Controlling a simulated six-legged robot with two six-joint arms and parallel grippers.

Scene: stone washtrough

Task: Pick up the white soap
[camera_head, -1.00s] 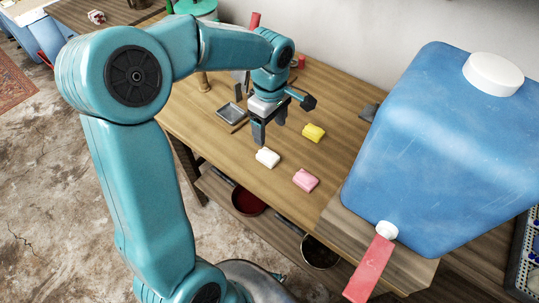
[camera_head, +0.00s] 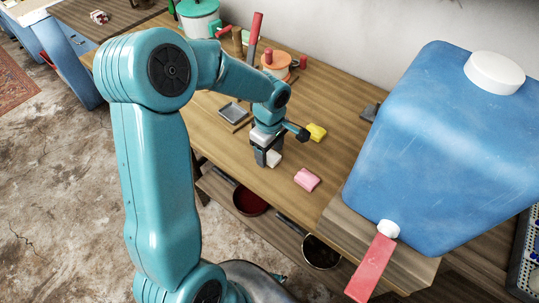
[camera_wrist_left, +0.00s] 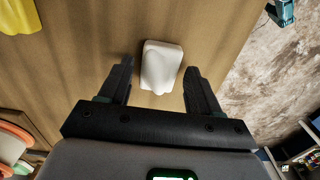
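The white soap (camera_wrist_left: 161,67) lies on the wooden table, between and slightly beyond the fingertips of my left gripper (camera_wrist_left: 157,75) in the left wrist view. In the head view the white soap (camera_head: 275,159) is partly hidden behind the left gripper (camera_head: 268,160), which points down over it. The left gripper is open, with a gap on both sides of the soap. My right gripper is not in view.
A pink soap (camera_head: 307,180) and a yellow soap (camera_head: 316,132) lie nearby on the table (camera_head: 240,158). A large blue water container (camera_head: 430,150) with a red tap lever (camera_head: 370,268) stands at the right. A small metal tray (camera_head: 233,112) sits left of the gripper.

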